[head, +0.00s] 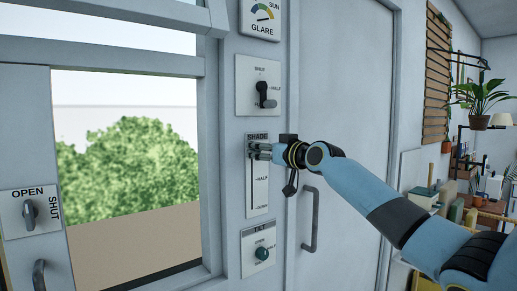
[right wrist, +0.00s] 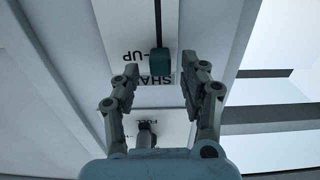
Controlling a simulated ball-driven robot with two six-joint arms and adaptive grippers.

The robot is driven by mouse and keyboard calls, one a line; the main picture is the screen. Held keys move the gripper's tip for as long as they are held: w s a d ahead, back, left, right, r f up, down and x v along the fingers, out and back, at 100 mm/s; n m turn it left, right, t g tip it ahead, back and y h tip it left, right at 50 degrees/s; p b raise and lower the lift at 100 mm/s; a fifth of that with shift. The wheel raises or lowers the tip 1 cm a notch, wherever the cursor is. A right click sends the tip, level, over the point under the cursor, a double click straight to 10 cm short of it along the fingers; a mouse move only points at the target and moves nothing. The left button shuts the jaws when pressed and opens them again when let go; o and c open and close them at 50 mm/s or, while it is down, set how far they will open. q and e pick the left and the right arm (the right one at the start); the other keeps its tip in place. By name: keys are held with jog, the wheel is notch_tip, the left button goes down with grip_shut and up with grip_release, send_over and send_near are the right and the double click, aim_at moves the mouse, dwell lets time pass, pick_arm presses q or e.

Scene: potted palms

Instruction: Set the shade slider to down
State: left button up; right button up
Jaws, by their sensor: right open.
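The shade panel (head: 258,195) is a white plate on the grey wall beside the window, with a vertical slot and marks for half and down. Its dark teal slider knob (right wrist: 159,62) sits level with the UP mark, at the slot's top end. In the right wrist view the panel (right wrist: 115,15) appears upside down. My right gripper (head: 258,151) is at the top of the panel and hides the knob in the head view. In the right wrist view the open right gripper (right wrist: 160,66) has a finger on either side of the knob, with gaps showing. My left gripper is out of view.
A lever panel (head: 246,88) and a glare gauge (head: 262,15) are above. A tilt knob panel (head: 259,254) is below. A door handle (head: 309,220) stands out to the right. An open/shut knob panel (head: 17,214) is left of the window.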

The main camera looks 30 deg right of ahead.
jog(key=shift+w+a, duration=0.1)
jog(key=shift+w, duration=0.45)
grip_shut()
